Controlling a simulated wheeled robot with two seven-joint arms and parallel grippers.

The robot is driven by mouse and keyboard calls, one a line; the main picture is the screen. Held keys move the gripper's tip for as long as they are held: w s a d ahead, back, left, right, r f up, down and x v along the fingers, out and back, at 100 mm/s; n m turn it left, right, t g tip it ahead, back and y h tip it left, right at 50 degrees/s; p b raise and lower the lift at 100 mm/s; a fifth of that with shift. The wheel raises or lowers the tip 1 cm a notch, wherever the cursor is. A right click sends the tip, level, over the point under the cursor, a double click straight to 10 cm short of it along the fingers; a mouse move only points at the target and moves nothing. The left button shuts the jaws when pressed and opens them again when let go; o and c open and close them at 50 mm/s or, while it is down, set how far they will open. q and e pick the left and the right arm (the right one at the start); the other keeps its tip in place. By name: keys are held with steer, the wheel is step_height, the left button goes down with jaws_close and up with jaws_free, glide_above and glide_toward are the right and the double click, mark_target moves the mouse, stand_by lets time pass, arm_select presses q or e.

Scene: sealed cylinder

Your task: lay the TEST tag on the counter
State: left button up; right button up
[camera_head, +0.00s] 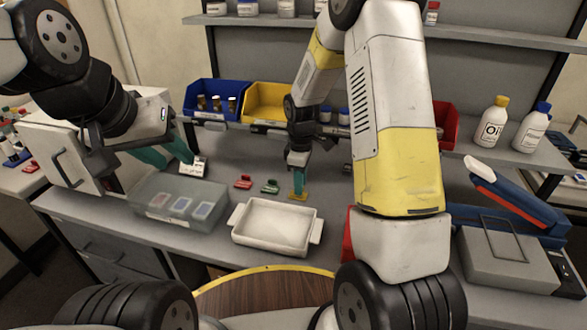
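I cannot read the word TEST on anything. A small white piece with dark marks (194,166) is on the counter (335,222) at the left, by the fingertips of my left gripper (179,164). The teal fingers of that gripper are spread apart. A red tag (243,182) and a green tag (270,186) lie mid-counter. A small yellow piece (299,196) is at the fingertips of my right gripper (298,187), which points down. Its fingers overlap in this view, so I cannot tell whether they grip the yellow piece.
A translucent box with several cards (150,196) and a white tray (272,205) stand at the front. Blue (205,87) and yellow (262,92) bins stand behind. A blue-and-red device (515,195) and bottles (492,121) are at the right. My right arm hides some counter.

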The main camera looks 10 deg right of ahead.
step_height(320, 180, up, 12)
steer(key=s+d+r+m+t+y, duration=0.1)
steer(key=s+d+r+m+t, duration=0.15)
steer(key=s+r+m, duration=0.55)
steer(key=s+r+m+t, duration=0.2)
steer(key=s+r, duration=0.1)
steer(key=s, duration=0.4)
steer(key=s+r+m+t+y, duration=0.1)
steer(key=s+r, duration=0.3)
steer(key=s, duration=0.4)
steer(key=shift+r+m+t, duration=0.25)
steer(key=shift+m+t, duration=0.1)
steer(key=shift+m, duration=0.55)
steer(key=shift+d, duration=0.2)
